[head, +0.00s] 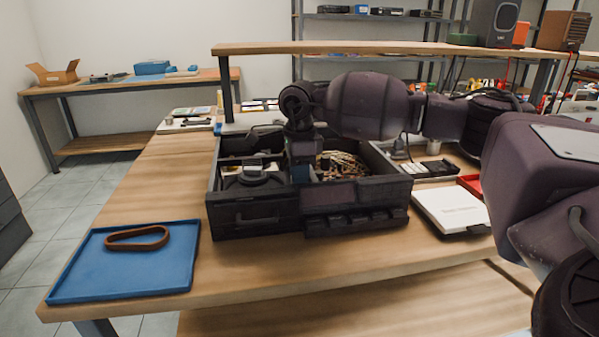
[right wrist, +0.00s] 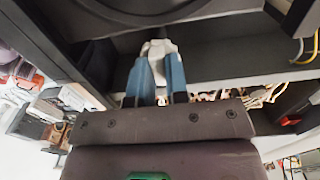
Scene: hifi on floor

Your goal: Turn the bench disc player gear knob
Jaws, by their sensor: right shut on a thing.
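The bench disc player (head: 228,219) is a dark, open-topped chassis on the wooden bench, its front facing me. My right arm reaches over it from the right, and my right gripper (head: 300,173) points down inside it, near the middle. In the right wrist view my right gripper (right wrist: 157,82) has its blue fingers shut on a small pale piece, which I take to be the gear knob (right wrist: 158,47). The knob is hidden by the gripper in the head view. I cannot tell how far it is turned. My left gripper is not in view.
A blue tray (head: 80,283) with a brown belt loop (head: 137,238) lies at the bench's left front. A white box (head: 450,207) lies right of the player. A raised shelf (head: 390,48) runs behind. Bare bench top (head: 265,262) shows in front of the player.

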